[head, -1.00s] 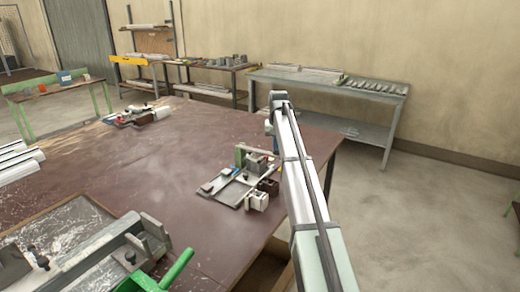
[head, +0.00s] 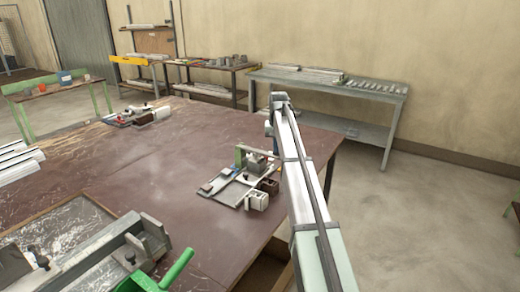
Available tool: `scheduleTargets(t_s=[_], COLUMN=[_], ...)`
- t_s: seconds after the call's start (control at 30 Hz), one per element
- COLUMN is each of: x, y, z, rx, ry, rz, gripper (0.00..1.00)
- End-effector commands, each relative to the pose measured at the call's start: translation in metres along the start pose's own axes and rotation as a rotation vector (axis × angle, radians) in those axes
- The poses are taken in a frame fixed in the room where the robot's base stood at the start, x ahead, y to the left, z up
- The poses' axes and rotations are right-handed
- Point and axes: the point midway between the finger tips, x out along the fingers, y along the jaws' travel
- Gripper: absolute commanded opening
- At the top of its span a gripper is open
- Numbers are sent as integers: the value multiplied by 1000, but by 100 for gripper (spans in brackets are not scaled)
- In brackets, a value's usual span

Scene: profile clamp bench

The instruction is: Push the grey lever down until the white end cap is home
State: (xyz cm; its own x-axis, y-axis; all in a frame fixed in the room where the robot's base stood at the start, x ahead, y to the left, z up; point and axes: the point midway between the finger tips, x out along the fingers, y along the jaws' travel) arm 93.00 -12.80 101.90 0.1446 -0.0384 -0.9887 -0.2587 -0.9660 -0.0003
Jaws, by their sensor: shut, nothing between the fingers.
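A small clamp fixture (head: 222,190) stands near the right edge of the brown table, with a green upright, grey blocks and a pale bar. A white block (head: 257,201) at its front right may be the white end cap, but it is too small to be sure. I cannot pick out the grey lever for certain. My arm rises from the bottom right past the fixture's right side and covers what lies behind it. My gripper's fingers are hidden behind the arm, so contact with the fixture cannot be seen.
A second fixture (head: 137,116) stands at the table's far left corner. A large metal clamp with a green handle (head: 177,270) fills the bottom left. White profiles (head: 18,160) lie at the left edge. The middle of the brown table (head: 150,180) is clear.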

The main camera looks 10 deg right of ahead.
Motion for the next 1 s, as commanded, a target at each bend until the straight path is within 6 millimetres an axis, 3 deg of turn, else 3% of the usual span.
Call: scheduleTargets(t_s=[1.0], x=[-56], y=[0], z=[-9], rx=[0], ry=[0], rz=[0], gripper=[0])
